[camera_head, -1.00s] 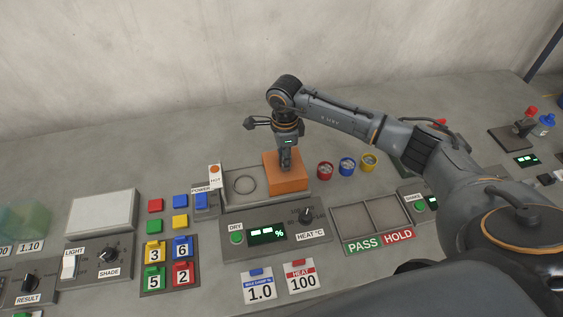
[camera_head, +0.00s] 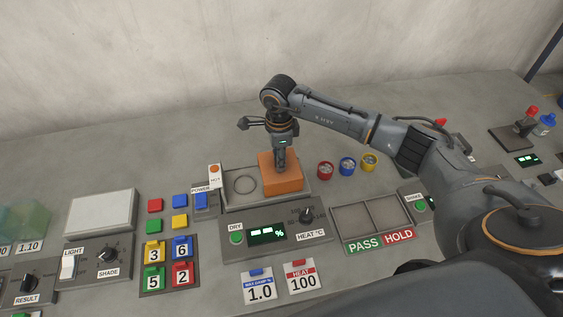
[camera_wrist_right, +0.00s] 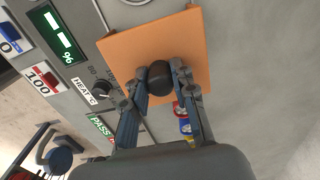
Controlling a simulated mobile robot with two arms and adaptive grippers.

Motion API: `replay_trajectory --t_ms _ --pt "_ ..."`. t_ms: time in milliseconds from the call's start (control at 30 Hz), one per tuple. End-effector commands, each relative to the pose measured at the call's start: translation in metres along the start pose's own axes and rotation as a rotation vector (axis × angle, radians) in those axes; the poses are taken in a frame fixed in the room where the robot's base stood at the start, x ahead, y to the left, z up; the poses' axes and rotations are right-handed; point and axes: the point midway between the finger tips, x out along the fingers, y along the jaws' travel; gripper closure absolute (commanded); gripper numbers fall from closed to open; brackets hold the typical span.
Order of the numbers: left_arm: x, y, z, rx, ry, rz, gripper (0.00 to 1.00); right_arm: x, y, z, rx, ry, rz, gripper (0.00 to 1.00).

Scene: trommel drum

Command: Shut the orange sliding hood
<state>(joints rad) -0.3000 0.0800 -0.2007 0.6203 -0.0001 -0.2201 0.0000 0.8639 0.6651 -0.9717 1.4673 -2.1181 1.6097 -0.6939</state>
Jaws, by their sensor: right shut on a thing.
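The orange sliding hood (camera_head: 284,184) sits on the right part of the grey dryer unit (camera_head: 262,204). The round ring (camera_head: 245,185) to its left is uncovered. My right gripper (camera_head: 281,168) reaches down onto the hood from above. In the right wrist view the gripper (camera_wrist_right: 160,80) is shut on the hood's dark round knob (camera_wrist_right: 160,72), and the orange hood plate (camera_wrist_right: 140,42) fills the area beyond the fingers. My left gripper is not in any view.
A red-topped indicator post (camera_head: 215,174) stands at the unit's left edge. Red, blue and yellow cups (camera_head: 347,166) stand right of the hood. A PASS/HOLD tray (camera_head: 371,222) lies to the front right. The heat knob (camera_head: 306,215) is in front.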

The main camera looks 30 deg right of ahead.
Motion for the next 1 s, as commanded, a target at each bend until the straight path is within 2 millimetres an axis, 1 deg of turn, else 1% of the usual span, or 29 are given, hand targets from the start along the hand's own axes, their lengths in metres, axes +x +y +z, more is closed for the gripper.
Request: replay_trajectory --t_ms 33,1000 --pt "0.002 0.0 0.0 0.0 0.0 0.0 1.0 0.009 0.006 0.001 -0.002 0.009 0.017 0.93" --pt "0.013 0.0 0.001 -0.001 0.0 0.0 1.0 0.009 0.006 0.04 -0.002 0.009 0.017 0.93"
